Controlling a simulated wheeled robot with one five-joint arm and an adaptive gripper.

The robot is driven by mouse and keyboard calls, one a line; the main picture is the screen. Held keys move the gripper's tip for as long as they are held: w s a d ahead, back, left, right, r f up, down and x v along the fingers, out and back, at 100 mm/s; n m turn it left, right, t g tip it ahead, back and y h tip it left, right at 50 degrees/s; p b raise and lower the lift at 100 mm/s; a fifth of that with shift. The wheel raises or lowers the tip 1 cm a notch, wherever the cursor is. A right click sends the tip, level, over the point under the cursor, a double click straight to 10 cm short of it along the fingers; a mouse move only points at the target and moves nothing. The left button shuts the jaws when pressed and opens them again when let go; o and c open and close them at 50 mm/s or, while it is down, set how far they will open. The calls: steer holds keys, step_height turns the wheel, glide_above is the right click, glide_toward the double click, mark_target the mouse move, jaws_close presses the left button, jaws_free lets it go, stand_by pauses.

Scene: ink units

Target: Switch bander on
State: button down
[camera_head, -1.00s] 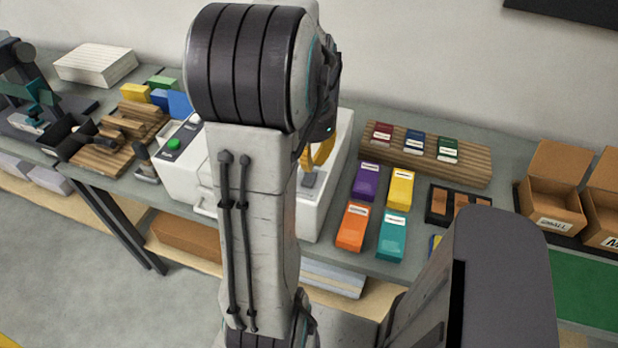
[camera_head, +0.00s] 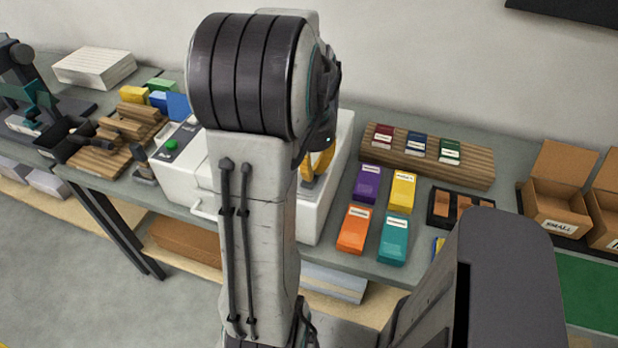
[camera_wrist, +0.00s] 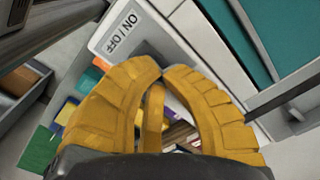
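The bander appears to be the white machine (camera_head: 325,205) on the bench, largely hidden behind my arm in the head view. A green button (camera_head: 171,144) sits on a grey plate on its left part. My gripper (camera_head: 320,160) has yellow fingers, partly hidden by my arm, and is over the machine's right part. In the wrist view my gripper (camera_wrist: 162,72) has its fingertips together, with nothing seen between them. A grey ON / OFF label (camera_wrist: 122,29) on a white panel lies beyond the fingertips, up and left. I cannot tell whether the fingers touch the panel.
Purple, yellow, orange and teal boxes (camera_head: 394,240) stand right of the machine. Behind them is a wooden rack (camera_head: 475,170) with small packs. Open cardboard boxes (camera_head: 553,205) are at the far right. Wooden blocks (camera_head: 100,160) lie left of the machine.

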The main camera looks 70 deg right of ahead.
steer(key=shift+f, duration=0.15)
step_height(320, 180, up, 7)
steer(key=p, duration=0.6)
stand_by(0.5)
